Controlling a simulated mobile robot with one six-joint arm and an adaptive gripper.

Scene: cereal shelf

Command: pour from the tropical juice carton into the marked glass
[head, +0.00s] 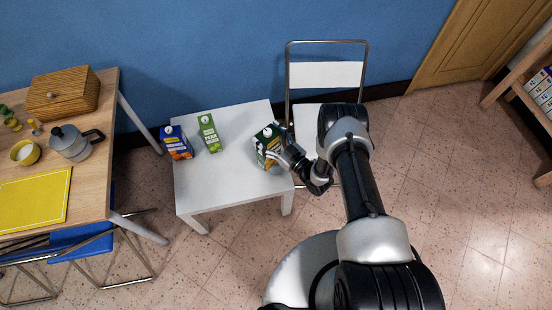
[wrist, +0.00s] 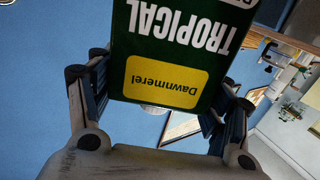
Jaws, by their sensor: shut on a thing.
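The dark green tropical juice carton (head: 266,136) is at the right end of the white table in the head view. My gripper (head: 276,152) is shut on it from the right. In the wrist view the carton (wrist: 165,50) fills the top middle, with "TROPICAL" and a yellow label reading upside down. A finger of my gripper (wrist: 160,85) shows on each side of it. I cannot tell whether the carton touches the table. No glass with a clear mark shows; a small yellow cup (head: 25,153) with a pale inside stands on the wooden table at the left.
An orange-and-blue carton (head: 177,143) and a green pear carton (head: 209,132) stand on the white table (head: 225,180). A moka pot (head: 72,143), wooden box (head: 63,93) and yellow mat (head: 36,199) are on the wooden table. A folding chair (head: 326,75) stands behind, near the wall.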

